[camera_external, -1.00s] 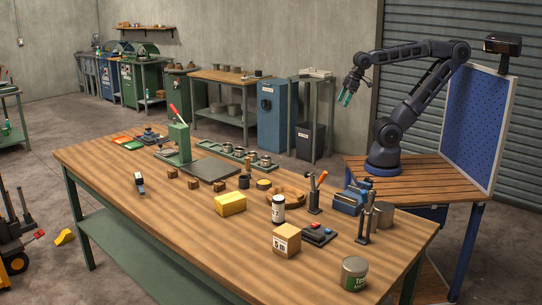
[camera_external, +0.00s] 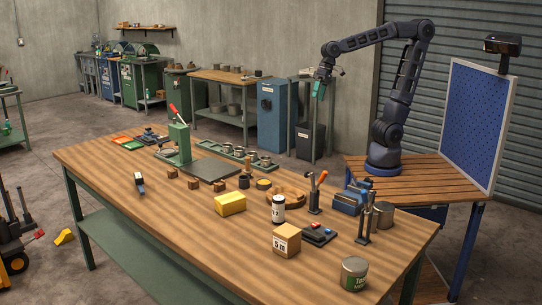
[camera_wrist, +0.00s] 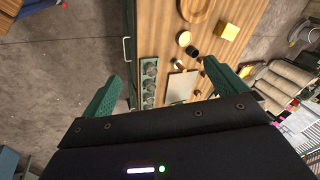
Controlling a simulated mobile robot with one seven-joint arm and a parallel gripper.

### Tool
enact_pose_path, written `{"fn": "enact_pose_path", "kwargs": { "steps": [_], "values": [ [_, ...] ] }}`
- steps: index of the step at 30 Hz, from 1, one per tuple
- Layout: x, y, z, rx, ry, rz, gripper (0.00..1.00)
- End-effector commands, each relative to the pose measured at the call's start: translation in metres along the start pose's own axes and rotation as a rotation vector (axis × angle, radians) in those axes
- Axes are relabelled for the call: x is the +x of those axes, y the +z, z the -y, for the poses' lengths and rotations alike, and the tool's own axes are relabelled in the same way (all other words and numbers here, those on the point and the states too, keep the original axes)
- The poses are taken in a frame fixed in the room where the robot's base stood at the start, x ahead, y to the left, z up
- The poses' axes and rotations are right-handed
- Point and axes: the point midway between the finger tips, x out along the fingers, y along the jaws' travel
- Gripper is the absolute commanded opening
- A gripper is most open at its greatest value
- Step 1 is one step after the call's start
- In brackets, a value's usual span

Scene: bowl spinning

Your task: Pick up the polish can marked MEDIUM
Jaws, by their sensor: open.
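A can with a green label (camera_external: 354,274) stands upright at the near right corner of the wooden workbench (camera_external: 130,190). Its lettering is too small to read fully, so I cannot tell if it says MEDIUM. My gripper (camera_external: 320,88) is in the air beyond the bench's far edge, well away from all of these. In the wrist view my gripper (camera_wrist: 163,82) has its green fingers wide apart, with nothing between them.
A yellow block (camera_external: 230,203), a cardboard box (camera_external: 286,240), a red-handled press (camera_external: 179,140), a blue vise (camera_external: 350,199) and upright clamps (camera_external: 315,195) crowd the bench. The front left of the bench top is mostly clear.

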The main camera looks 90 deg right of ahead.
Motion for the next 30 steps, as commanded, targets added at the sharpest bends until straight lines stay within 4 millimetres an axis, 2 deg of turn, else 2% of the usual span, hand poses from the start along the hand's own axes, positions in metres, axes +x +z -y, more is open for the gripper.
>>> {"fn": "enact_pose_path", "kwargs": {
  "steps": [1, 7, 16, 23, 30],
  "values": [
    [0.007, -0.006, 0.017, 0.038, -0.006, 0.02, 0.97],
    [0.035, -0.025, 0.082, 0.229, -0.024, 0.083, 0.97],
    [0.091, -0.032, 0.184, 0.507, -0.011, 0.159, 0.97],
    [0.143, -0.016, 0.264, 0.708, 0.021, 0.194, 0.97],
    [0.202, 0.022, 0.347, 0.904, 0.057, 0.208, 0.97]
  ]
}}
